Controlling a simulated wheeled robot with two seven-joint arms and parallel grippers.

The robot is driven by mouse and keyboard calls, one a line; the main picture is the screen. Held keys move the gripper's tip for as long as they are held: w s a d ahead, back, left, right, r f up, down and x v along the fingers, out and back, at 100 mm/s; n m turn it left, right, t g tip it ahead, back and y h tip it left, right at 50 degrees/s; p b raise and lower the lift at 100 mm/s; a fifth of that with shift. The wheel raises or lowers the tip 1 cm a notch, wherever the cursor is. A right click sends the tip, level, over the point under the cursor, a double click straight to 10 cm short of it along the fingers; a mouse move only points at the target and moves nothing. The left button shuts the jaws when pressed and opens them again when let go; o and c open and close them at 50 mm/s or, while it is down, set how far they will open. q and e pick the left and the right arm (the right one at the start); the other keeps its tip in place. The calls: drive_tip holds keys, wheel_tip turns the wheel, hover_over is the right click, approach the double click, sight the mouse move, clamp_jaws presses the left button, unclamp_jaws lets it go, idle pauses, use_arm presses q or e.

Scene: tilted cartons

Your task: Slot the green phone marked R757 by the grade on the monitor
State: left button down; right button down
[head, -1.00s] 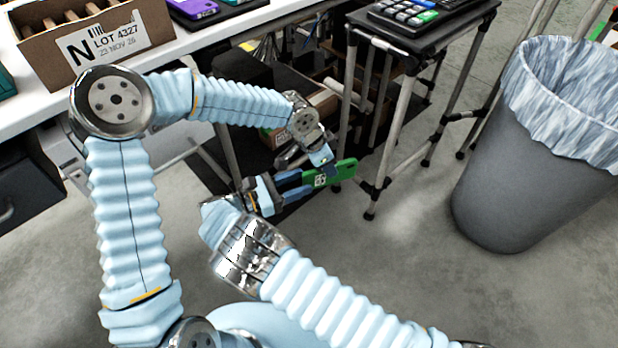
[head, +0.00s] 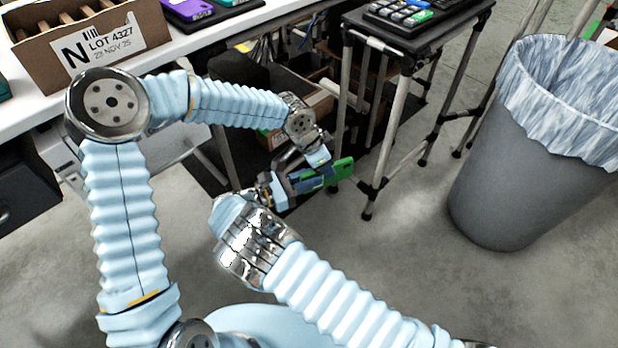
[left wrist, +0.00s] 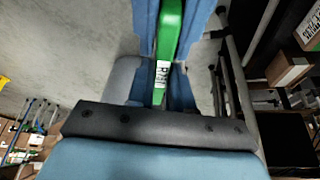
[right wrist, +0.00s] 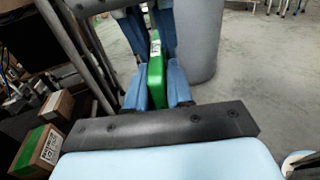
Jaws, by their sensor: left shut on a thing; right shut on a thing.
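The green phone (head: 341,171) is in the air in front of the small side table, with both my grippers on it. My right gripper (head: 312,182) is shut on one end, and the phone also shows between its blue fingers in the right wrist view (right wrist: 156,80). My left gripper (head: 322,172) is shut on the phone too, its fingers crossing it from above. The phone shows between the left fingers in the left wrist view (left wrist: 170,30). A white label (left wrist: 162,74) is on it, too small to read surely. The monitor is not in view.
A brown slotted carton (head: 91,45) marked N, LOT 4327, stands on the white bench (head: 190,42), beside a purple phone (head: 190,9). The side table (head: 440,40) carries a keypad device (head: 405,14). A lined grey bin (head: 510,170) stands right. Floor between is clear.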

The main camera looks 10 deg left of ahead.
use_arm(q)
drive_tip(key=c, duration=0.9)
unclamp_jaws()
drive_tip(key=shift+c, duration=0.2)
drive_tip(key=v, duration=1.2)
